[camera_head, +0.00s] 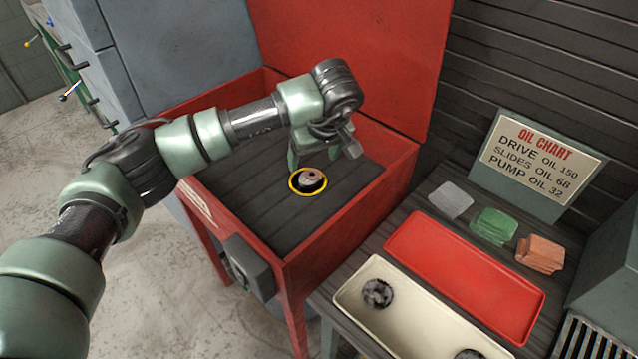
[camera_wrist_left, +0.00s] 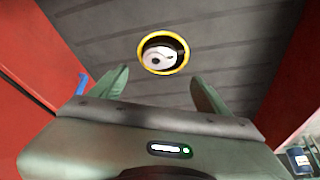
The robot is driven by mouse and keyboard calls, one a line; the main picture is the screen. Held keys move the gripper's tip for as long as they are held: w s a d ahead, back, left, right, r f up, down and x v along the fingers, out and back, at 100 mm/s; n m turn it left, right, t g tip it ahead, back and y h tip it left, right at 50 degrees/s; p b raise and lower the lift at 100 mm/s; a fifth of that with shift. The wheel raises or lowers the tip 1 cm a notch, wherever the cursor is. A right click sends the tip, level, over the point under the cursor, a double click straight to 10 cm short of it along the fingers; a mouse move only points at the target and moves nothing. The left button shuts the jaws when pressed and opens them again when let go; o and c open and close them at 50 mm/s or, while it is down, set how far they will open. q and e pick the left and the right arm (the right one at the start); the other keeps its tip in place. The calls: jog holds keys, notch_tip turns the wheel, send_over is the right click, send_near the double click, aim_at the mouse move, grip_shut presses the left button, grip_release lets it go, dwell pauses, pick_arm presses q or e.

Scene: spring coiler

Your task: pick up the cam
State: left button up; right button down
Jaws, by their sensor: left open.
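My left gripper (camera_head: 318,160) reaches into the bin just behind the cam in the head view. It also shows in the left wrist view (camera_wrist_left: 160,80), with its two green fingers spread and nothing between them. My right gripper is in neither view.
The bin's red walls and raised red lid (camera_head: 350,60) surround the gripper. To the right, a bench holds a red tray (camera_head: 465,275), a cream tray (camera_head: 345,297) with dark round parts, pads, and an oil chart sign (camera_head: 540,165). The bin floor around the cam is clear.

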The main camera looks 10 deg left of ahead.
aim_at(311, 177)
pick_arm(q)
jog(key=shift+w+d+f, duration=0.1)
jog(key=shift+w+f, duration=0.1)
jog(key=shift+f, duration=0.35)
jog(key=p+x, duration=0.1)
jog(key=x, duration=0.5)
jog(key=shift+s+f, duration=0.15)
jog(key=shift+f, duration=0.35)
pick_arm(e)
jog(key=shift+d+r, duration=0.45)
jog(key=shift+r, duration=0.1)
pick_arm(q)
jog(key=shift+c, duration=0.4)
jog(key=c, duration=1.6)
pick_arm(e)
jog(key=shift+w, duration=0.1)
